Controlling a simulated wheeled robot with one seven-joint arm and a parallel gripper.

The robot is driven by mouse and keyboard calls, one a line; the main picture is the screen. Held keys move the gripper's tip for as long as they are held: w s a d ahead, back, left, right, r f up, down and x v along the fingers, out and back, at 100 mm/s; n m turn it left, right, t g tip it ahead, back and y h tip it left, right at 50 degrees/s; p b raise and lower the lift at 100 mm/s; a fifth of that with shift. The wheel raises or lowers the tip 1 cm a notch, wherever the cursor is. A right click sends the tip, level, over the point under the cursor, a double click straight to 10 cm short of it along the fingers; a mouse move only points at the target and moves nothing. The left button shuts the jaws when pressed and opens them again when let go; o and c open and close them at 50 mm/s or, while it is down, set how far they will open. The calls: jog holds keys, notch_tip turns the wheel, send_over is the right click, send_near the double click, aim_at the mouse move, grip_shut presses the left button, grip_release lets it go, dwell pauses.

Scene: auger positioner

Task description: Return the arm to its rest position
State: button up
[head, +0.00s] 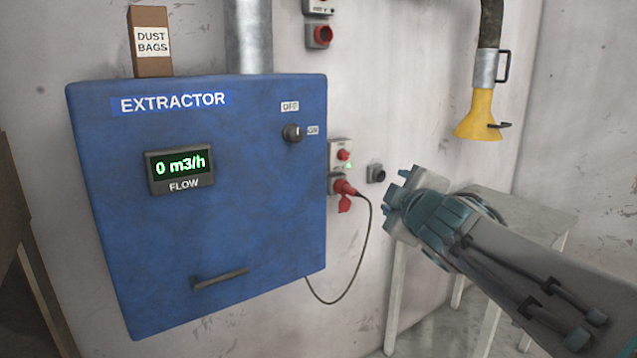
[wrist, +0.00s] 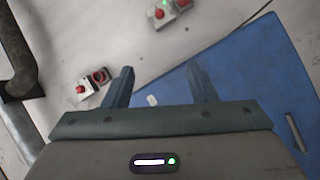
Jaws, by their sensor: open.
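My gripper (head: 397,197) is in the right half of the head view, at the end of my arm, which reaches in from the lower right. It is in front of the wall and a pale table, to the right of the blue extractor cabinet (head: 250,220). In the wrist view my gripper (wrist: 160,82) shows two fingers spread apart with nothing between them. The blue cabinet (wrist: 245,75) lies beyond the right finger there. The fingers appear clear of the cabinet and the wall fittings.
The cabinet display (head: 180,169) reads 0 m3/h. A red plug (head: 343,188) with a hanging cable sits in a socket beside the cabinet. A yellow hood (head: 480,115) hangs at upper right. The pale table (head: 530,212) stands behind my arm. A dust bags box (head: 150,42) stands on the cabinet.

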jog(key=s+d+f+m+g+h, duration=0.35)
jog(key=f+m, duration=0.25)
jog(key=f, duration=0.2)
jog(key=s+a+f+m+g+y+p, duration=0.2)
jog(key=s+f+m+g, duration=0.6)
jog(key=s+f, duration=0.7)
jog(key=s+a+g, duration=0.1)
jog(key=s+g, duration=0.1)
jog(key=s, duration=0.2)
jog(key=shift+f, duration=0.2)
